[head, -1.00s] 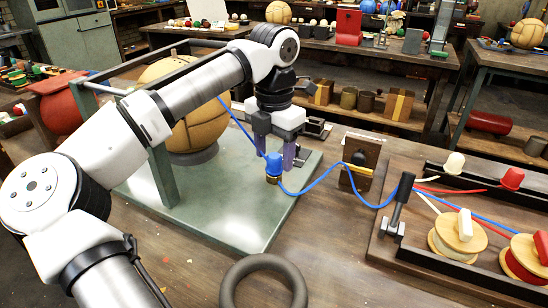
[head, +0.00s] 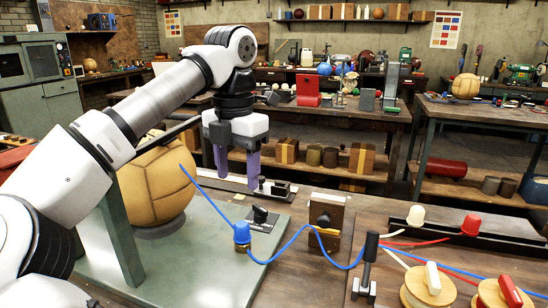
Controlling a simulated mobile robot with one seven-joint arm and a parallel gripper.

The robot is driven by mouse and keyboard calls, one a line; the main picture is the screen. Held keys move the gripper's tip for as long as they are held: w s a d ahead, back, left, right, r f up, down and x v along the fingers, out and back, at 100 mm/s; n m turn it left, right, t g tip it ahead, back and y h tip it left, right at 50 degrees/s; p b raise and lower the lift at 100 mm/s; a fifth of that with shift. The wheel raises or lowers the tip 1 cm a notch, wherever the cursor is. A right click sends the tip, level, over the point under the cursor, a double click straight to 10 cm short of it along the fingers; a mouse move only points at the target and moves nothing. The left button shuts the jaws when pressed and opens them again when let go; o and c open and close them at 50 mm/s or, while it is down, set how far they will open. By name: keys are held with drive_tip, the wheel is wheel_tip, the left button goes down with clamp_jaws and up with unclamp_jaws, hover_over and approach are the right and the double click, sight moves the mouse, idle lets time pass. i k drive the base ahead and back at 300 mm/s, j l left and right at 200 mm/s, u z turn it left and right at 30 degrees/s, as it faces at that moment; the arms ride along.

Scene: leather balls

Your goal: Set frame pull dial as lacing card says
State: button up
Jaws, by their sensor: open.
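My gripper (head: 238,176) hangs fingers down, with its two purple fingers apart and nothing between them. It is above the back part of the green frame base (head: 190,262). A black knob on a dark plate (head: 261,215), possibly the pull dial, sits on the base below and slightly right of the fingers, apart from them. Its markings are too small to read. A tan leather ball (head: 157,187) rests in the frame, partly hidden by my arm. I cannot pick out the lacing card with certainty; a chart with coloured patches (head: 446,30) hangs on the back wall.
A blue lace runs from the ball through a blue-capped post (head: 242,235) and a wooden block (head: 326,220) towards a black-handled lever (head: 369,262). Lace spools (head: 427,288) stand at front right. A small metal fixture (head: 270,187) lies behind the knob.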

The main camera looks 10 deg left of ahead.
sight(260, 214)
drive_tip(key=k, duration=0.95)
